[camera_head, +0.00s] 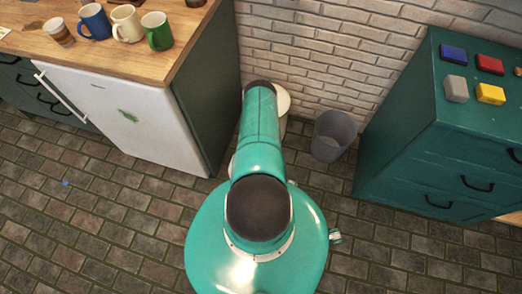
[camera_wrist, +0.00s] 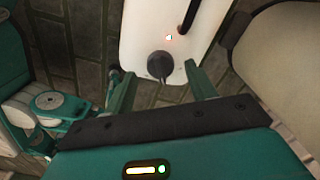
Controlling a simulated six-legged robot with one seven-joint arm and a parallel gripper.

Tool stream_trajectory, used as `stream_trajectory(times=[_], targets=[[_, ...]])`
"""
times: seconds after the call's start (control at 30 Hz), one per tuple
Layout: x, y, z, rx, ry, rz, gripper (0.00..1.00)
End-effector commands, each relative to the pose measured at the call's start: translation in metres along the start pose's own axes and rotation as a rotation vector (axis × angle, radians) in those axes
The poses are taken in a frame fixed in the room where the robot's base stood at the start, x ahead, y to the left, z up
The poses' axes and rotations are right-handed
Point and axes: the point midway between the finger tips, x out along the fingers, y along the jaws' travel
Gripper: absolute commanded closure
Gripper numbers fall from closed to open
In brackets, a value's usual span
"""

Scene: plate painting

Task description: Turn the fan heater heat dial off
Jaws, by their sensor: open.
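The white fan heater (camera_wrist: 140,30) stands at the top of the wrist view. Its dark round heat dial (camera_wrist: 160,65) is on the near part of its face, with a pointer ridge toward the bottom of the picture. My gripper (camera_wrist: 160,71) is open, with one green finger on each side of the dial and visible gaps between. I cannot tell how far above the dial the fingertips are. In the head view a pale rounded part, apparently the heater (camera_head: 283,101), shows behind my arm; my gripper is hidden there.
A grey bin (camera_head: 334,136) stands right of the heater by the brick wall. A white-fronted cabinet (camera_head: 125,115) with mugs (camera_head: 127,24) on top is at left. A green drawer unit (camera_head: 440,150) with coloured blocks is at right.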

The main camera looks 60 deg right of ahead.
Motion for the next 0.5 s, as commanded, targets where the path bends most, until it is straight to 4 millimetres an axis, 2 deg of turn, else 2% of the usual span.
stream_trajectory(times=[0.2, 0.47, 0.5], targets=[[0.015, 0.0, 0.001, -0.001, 0.001, -0.001, 0.44], [0.016, -0.001, 0.001, 0.0, 0.0, -0.001, 0.44], [0.016, -0.001, 0.001, 0.0, 0.0, -0.001, 0.5]])
